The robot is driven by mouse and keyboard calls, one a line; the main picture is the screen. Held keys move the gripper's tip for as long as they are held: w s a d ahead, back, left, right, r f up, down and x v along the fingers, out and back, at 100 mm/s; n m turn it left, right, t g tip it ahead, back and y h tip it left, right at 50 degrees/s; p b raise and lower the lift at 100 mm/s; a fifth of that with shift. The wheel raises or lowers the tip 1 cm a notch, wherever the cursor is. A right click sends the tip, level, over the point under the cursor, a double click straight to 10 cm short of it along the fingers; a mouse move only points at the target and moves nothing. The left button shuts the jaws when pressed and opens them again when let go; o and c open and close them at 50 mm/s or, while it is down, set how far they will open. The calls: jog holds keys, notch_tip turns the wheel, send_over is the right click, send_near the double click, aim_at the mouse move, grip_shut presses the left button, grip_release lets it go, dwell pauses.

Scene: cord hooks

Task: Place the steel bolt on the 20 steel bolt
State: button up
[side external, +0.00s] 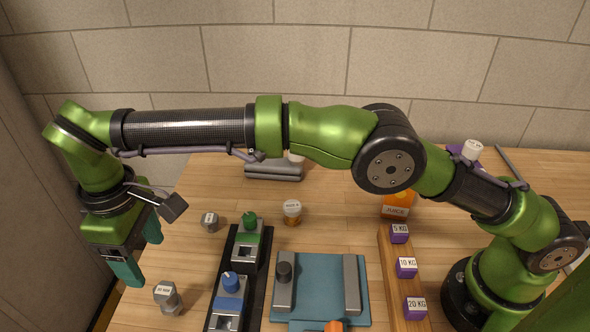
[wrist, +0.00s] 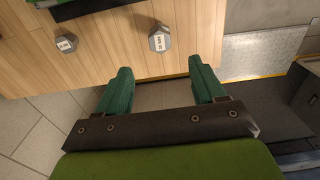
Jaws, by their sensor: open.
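A small grey steel bolt (side external: 211,222) with a white label lies on the wooden table right of my gripper. A larger steel bolt (side external: 168,299) with a white label, possibly reading 20 KG, stands nearer the front, below and right of my gripper in the picture. In the wrist view a smaller labelled bolt (wrist: 66,43) is at upper left, and a larger one (wrist: 159,39) is beyond the gap between the fingers. My gripper (side external: 138,252) is open and empty, above the table's left edge. Its two green fingers (wrist: 160,68) are apart, touching neither bolt.
A black rail (side external: 240,262) holds green-topped and blue-topped blocks. A teal tray (side external: 318,285) carries grey bars. Purple blocks marked 5 KG (side external: 399,234), 10 KG (side external: 406,267) and 20 KG (side external: 414,308) stand on a wooden strip. An amber bottle (side external: 292,213) stands behind the tray.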

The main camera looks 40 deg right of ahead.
jog(key=d+r+m+t+y, duration=0.1)
jog(key=d+r+m, duration=0.1)
jog(key=d+r, duration=0.45)
jog(key=d+r+m+t, duration=0.1)
jog(key=d+r+m, duration=0.15)
jog(key=d, duration=0.65)
jog(key=d+r+m+t+y, duration=0.1)
jog(key=d+r, duration=0.4)
jog(key=d, duration=0.3)
jog(key=s+d+f+m+t, duration=0.2)
jog(key=s+d+m, duration=0.2)
jog(key=s+d, duration=0.3)
jog(key=s+d+f+m+t, duration=0.2)
jog(key=s+d+f+m, duration=0.1)
jog(key=s+d, duration=0.4)
jog(key=d, duration=0.3)
jog(key=shift+s+f+m, duration=0.3)
jog(key=shift+f+m, duration=0.05)
